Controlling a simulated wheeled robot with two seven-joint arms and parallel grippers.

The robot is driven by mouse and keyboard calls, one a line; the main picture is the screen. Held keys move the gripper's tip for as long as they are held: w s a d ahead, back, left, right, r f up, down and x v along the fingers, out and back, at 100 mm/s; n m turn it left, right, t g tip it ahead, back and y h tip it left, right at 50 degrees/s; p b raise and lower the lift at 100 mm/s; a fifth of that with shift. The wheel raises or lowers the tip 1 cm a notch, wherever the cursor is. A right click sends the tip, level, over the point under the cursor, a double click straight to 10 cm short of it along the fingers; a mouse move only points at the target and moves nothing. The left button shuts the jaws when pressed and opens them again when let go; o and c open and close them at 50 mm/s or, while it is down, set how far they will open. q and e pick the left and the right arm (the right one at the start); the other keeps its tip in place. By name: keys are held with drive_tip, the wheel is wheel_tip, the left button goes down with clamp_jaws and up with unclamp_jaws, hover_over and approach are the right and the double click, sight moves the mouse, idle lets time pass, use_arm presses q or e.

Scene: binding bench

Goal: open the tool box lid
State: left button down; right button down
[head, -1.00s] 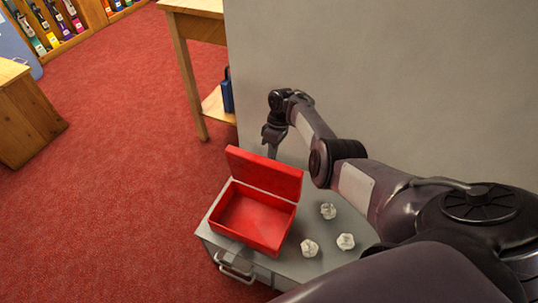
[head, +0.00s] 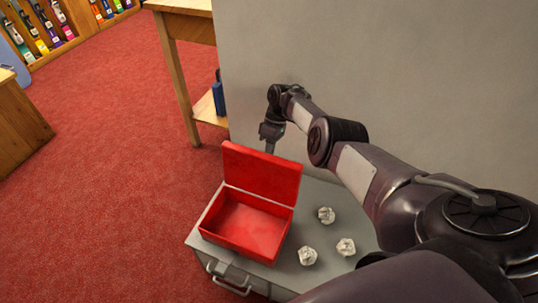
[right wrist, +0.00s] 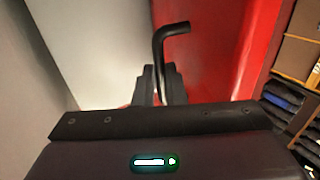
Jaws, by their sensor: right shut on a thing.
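The red tool box (head: 250,236) sits on a grey cabinet, and its inside looks empty. Its lid (head: 262,178) stands raised at the back edge, inner face toward me. My right gripper (head: 269,148) is at the lid's far side near its top edge, its tips partly hidden by the lid. In the right wrist view, my right gripper (right wrist: 158,88) is shut on a dark bent rod (right wrist: 164,42). The rod lies in front of the red lid (right wrist: 228,60); I cannot tell whether it is fixed to it. My left gripper is not in view.
Several pale faceted lumps (head: 326,215) lie on the grey cabinet (head: 325,192) right of the box. A grey wall (head: 400,80) rises close behind my arm. A wooden table (head: 183,80) stands at the back left. Red carpet (head: 110,150) is clear at left.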

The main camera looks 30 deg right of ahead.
drive_tip(key=shift+s+a+f, duration=0.3)
drive_tip(key=shift+a+f, duration=0.05)
drive_tip(key=shift+f, duration=0.05)
drive_tip(key=c, duration=1.8)
unclamp_jaws()
drive_tip(key=o, duration=0.3)
drive_tip(key=shift+w, duration=0.2)
drive_tip(key=shift+d+r, duration=0.1)
drive_tip(key=shift+r, duration=0.05)
drive_tip(key=shift+d+r, duration=0.1)
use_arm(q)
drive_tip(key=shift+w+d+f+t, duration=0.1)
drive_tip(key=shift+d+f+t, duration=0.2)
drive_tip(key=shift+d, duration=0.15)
use_arm(e)
drive_tip(key=v, duration=0.7)
drive_tip(key=shift+w+d+r, duration=0.1)
drive_tip(key=shift+d+r, duration=0.05)
drive_tip(key=shift+r, duration=0.1)
